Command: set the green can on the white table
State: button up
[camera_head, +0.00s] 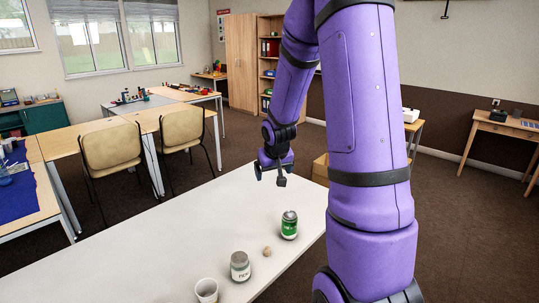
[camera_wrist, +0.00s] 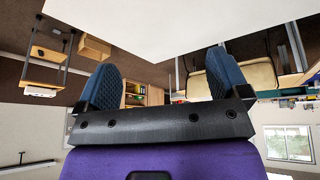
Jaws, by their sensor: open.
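The green can (camera_head: 289,225) stands upright on the white table (camera_head: 190,232), near its right edge. My gripper (camera_head: 270,180) is above the far part of the white table, beyond and a little left of the can, with nothing in it. In the wrist view my gripper (camera_wrist: 165,85) shows its two blue finger pads wide apart with an empty gap. The white table (camera_wrist: 165,25) fills the top of that view, which is upside down. The can does not show in the wrist view.
A grey-white jar (camera_head: 240,266), a small brown round thing (camera_head: 267,251) and a white cup (camera_head: 206,290) stand on the white table near the can. Two tan chairs (camera_head: 112,150) (camera_head: 183,128) stand beyond. The far left part of the white table is clear.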

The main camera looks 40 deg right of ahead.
jog(key=s+a+r+n, duration=0.1)
jog(key=s+a+r, duration=0.3)
jog(key=a+r, duration=0.3)
jog(key=s+a+r+n, duration=0.1)
jog(key=s+a+r, duration=0.3)
jog(key=a+r, duration=0.3)
jog(key=s+a+r+n+y, duration=0.1)
jog(key=s+a+r, duration=0.1)
jog(key=s, duration=0.3)
jog(key=s+a+r, duration=0.2)
jog(key=s+a, duration=0.2)
jog(key=s, duration=0.1)
jog(key=s+a+r+n+t+y, duration=0.1)
jog(key=s+a+r, duration=0.2)
jog(key=s, duration=0.2)
jog(key=shift+n+y, duration=0.3)
jog(key=shift+a, duration=0.1)
